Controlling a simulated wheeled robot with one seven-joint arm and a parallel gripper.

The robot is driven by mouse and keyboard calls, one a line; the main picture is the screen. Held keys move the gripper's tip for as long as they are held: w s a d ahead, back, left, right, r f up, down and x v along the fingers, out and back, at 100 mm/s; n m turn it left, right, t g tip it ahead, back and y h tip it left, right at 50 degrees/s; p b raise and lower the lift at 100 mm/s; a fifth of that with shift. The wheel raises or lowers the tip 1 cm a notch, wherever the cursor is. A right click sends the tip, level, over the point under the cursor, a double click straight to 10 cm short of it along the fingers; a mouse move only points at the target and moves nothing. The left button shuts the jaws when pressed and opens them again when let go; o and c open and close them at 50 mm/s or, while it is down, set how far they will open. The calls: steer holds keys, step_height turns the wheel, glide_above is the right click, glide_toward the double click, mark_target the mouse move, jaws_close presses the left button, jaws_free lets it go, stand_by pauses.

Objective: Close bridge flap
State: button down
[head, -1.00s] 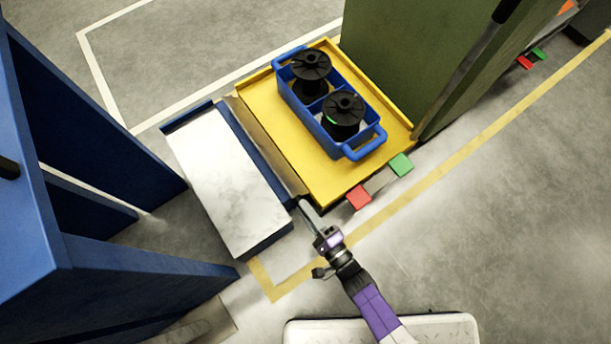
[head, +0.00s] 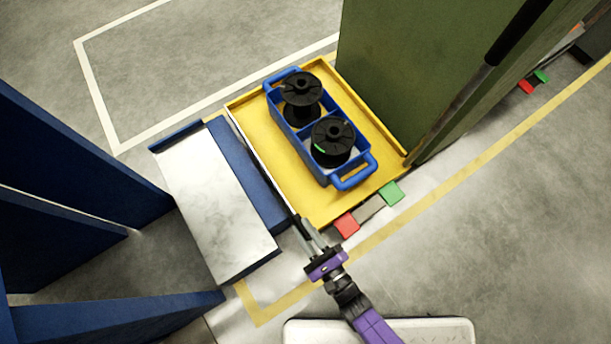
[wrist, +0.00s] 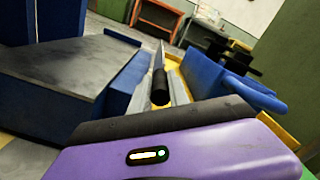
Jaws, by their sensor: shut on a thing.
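The bridge flap (head: 262,166) shows in the head view as a thin, nearly edge-on strip along the left side of the yellow tray (head: 318,211). It looks raised close to upright. In the wrist view its narrow edge (wrist: 159,56) runs away from me, with a black grip (wrist: 160,88) at its near end. My gripper (head: 303,226) is at the flap's near end and is shut on this grip. My fingers partly hide the grip in the head view.
A blue crate (head: 349,180) with two black spools (head: 301,90) sits on the yellow tray. A blue unit with a white top (head: 212,205) stands to the left. Red (head: 346,225) and green (head: 390,194) tabs stick out in front. A green panel (head: 400,70) stands behind right.

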steer(key=shift+w+d+f, duration=0.1)
steer(key=shift+d, duration=0.1)
stand_by(0.4)
steer(key=c, duration=1.3)
jaws_free()
steer(key=shift+o, duration=0.2)
steer(key=p+v, duration=0.1)
steer(key=v, duration=0.6)
steer(key=shift+s+d, duration=0.2)
steer(key=shift+s, duration=0.15)
